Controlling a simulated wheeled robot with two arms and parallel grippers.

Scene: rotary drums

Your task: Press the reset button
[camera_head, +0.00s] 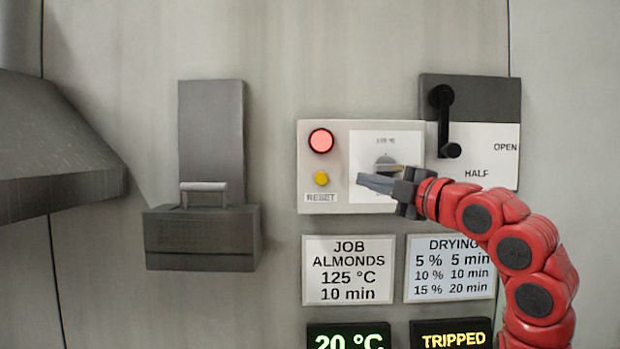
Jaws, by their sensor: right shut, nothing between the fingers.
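The reset button is a small yellow button (321,178) on the left of a pale control panel (338,199), above a label reading RESET. A larger red lamp or button (320,141) sits above it and looks lit. My right gripper (364,183) is shut and empty. Its fingertips are in front of the panel's white dial plate (385,142), to the right of the yellow button and apart from it in the picture. The gripper partly covers the dial plate and its knob (386,164). I cannot tell whether the fingers touch the panel. My left gripper is out of view.
A black lever (444,120) on a plate marked OPEN and HALF is right of the panel. Below are a job card (348,270), a drying card (450,285), a 20 °C display (349,338) and a TRIPPED display (452,337). A grey hatch (202,240) juts out at left.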

